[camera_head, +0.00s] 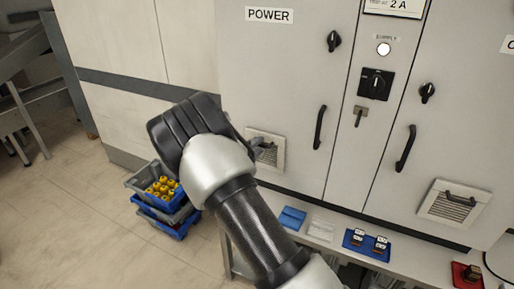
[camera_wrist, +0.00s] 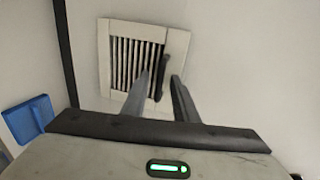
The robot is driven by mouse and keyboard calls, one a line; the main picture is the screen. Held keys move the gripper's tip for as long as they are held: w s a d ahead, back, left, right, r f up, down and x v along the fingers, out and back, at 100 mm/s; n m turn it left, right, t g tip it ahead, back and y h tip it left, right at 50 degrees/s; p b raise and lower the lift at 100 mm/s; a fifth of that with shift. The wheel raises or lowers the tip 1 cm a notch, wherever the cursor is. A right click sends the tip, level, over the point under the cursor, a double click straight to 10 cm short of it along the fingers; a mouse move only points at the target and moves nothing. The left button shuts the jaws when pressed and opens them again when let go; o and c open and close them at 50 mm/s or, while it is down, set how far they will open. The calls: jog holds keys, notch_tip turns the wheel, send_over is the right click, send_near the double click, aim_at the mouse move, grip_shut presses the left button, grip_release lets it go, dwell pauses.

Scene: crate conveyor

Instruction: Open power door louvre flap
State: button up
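The power door (camera_head: 285,70) carries the "POWER" label and looks closed. Its louvre flap (camera_head: 278,157) is a pale square panel low on the door, partly hidden by my arm in the head view. In the wrist view the flap (camera_wrist: 117,30) shows a slatted grille in a pale frame, with a dark bar handle (camera_wrist: 165,76) along one side. The flap looks closed. My gripper (camera_wrist: 160,76) has its two fingers apart, with the handle showing between the fingertips. I cannot tell whether they touch it. In the head view my gripper (camera_head: 257,145) is mostly hidden behind the wrist.
A second louvre flap (camera_head: 455,204) is on the right door. A bench (camera_head: 420,258) below holds blue, white and red trays. Stacked crates (camera_head: 143,181) with yellow items stand on the floor at left.

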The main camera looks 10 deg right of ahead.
jog(key=shift+c, duration=0.6)
grip_shut()
dwell(0.9)
